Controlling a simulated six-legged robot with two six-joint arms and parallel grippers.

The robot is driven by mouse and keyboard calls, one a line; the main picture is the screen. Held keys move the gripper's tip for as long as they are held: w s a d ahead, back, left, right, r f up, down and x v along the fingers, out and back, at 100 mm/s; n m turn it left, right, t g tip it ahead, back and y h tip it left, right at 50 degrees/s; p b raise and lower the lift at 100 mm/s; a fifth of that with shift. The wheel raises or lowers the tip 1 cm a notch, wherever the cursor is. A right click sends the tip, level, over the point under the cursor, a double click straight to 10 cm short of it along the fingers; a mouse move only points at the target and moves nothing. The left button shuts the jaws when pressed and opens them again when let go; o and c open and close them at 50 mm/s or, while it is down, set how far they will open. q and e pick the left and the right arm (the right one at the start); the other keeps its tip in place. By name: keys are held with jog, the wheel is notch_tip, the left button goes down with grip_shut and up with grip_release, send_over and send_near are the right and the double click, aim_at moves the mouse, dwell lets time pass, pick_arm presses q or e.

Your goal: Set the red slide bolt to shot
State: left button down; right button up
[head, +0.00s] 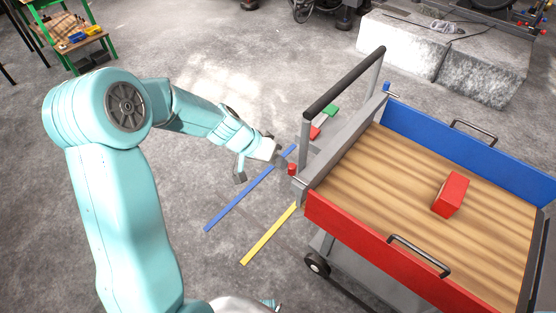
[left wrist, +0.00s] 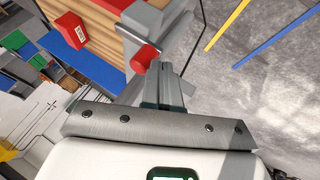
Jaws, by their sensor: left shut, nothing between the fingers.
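The red slide bolt (head: 292,169) shows as a small red knob at the near end corner of the cart, beside the end panel. In the left wrist view its red knob (left wrist: 143,58) sits on a grey metal rod by the grey end panel. My left gripper (head: 281,162) is shut and empty, just left of the knob. In the left wrist view the gripper's closed fingers (left wrist: 168,84) are close beside the knob; whether they touch it I cannot tell. My right gripper is in neither view.
The cart has a wooden deck (head: 400,170), a red near side (head: 370,240), a blue far side (head: 470,145) and a black push handle (head: 345,82). A red block (head: 450,194) lies on the deck. Blue (head: 245,192) and yellow (head: 268,235) strips mark the open floor.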

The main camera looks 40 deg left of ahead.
aim_at(289, 169)
pick_arm(q)
jog(key=d+b, duration=0.1)
jog(key=d, duration=0.2)
jog(key=shift+s+d+f+b, duration=0.15)
jog(key=shift+d+b, duration=0.1)
jog(key=shift+b, duration=0.15)
jog(key=shift+d, duration=0.35)
jog(key=shift+a, duration=0.1)
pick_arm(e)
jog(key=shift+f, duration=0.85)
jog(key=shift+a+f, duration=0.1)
